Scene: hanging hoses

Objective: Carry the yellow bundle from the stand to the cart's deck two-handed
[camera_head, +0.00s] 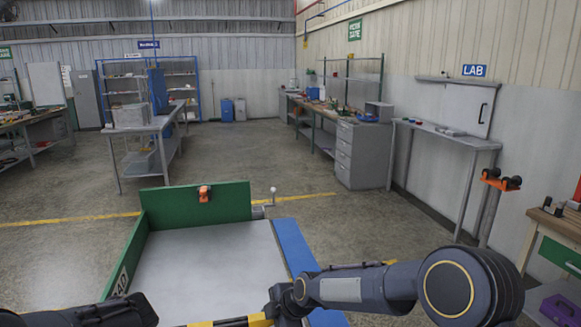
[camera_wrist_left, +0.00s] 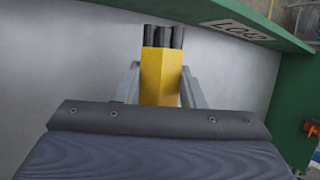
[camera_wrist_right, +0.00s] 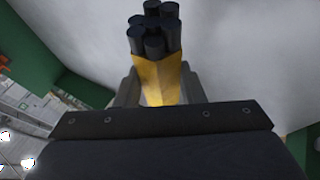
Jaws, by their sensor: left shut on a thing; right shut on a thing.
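The yellow bundle (camera_head: 258,320) shows at the bottom edge of the head view, partly cut off, with dark bands. It is a yellow sleeve around several dark hoses. My left gripper (camera_wrist_left: 160,88) is shut on one end of the bundle (camera_wrist_left: 161,72), with the dark hose ends sticking out beyond the fingers. My right gripper (camera_wrist_right: 158,86) is shut on the other end of the bundle (camera_wrist_right: 160,78), with hose ends also showing. The cart's grey deck (camera_head: 205,262) lies beneath the bundle; I cannot tell whether they touch. The stand cannot be made out.
The cart has a green back wall (camera_head: 226,202), a green left wall (camera_head: 130,255) with a label, and a blue strip (camera_head: 293,245) on the right. An orange clamp (camera_head: 204,193) sits on the back wall. A workbench (camera_head: 560,222) stands at right. Open floor lies beyond the cart.

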